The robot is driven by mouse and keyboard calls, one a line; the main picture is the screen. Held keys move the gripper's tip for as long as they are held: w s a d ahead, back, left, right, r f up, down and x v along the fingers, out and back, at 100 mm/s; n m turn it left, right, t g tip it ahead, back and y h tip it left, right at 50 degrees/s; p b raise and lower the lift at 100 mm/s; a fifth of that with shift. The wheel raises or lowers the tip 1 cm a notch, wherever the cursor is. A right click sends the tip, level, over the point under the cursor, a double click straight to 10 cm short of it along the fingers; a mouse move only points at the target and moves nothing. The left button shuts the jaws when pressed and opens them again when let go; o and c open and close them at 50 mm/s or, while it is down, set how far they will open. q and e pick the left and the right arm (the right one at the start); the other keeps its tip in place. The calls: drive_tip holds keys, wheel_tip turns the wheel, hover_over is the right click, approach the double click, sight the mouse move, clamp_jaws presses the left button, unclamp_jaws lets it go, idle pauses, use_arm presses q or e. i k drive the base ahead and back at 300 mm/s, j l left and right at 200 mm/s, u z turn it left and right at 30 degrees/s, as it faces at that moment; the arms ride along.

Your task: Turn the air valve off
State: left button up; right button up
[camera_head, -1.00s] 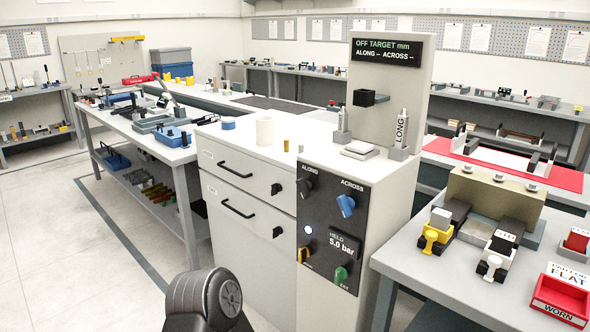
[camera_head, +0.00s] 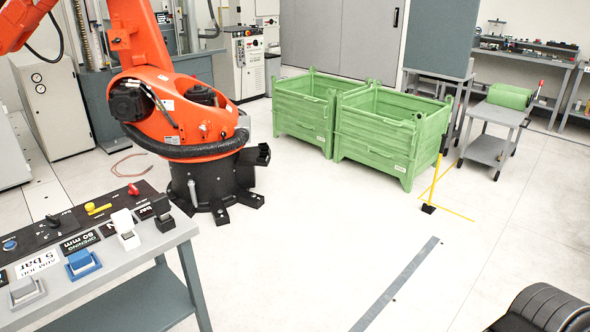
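A bench at the lower left carries a dark sloped control panel (camera_head: 75,222). On it are a blue knob (camera_head: 9,244), a black knob (camera_head: 53,220), a yellow lever-like handle (camera_head: 98,209) and a red knob (camera_head: 133,189). No label that I can read says which of these, if any, is the air valve. Neither of my grippers is in view. A dark rounded part at the lower right edge appears to be mine.
Blue (camera_head: 83,262), grey (camera_head: 26,291), white (camera_head: 125,229) and black (camera_head: 162,212) blocks sit along the bench front (camera_head: 110,284). An orange robot arm (camera_head: 185,115) stands behind. Green crates (camera_head: 385,135) and a yellow post (camera_head: 434,185) stand farther right. The central floor is clear.

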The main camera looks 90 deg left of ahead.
sight(134, 191)
drive_tip(key=u, duration=3.9)
drive_tip(key=i+l, duration=2)
drive_tip(key=i, duration=0.15)
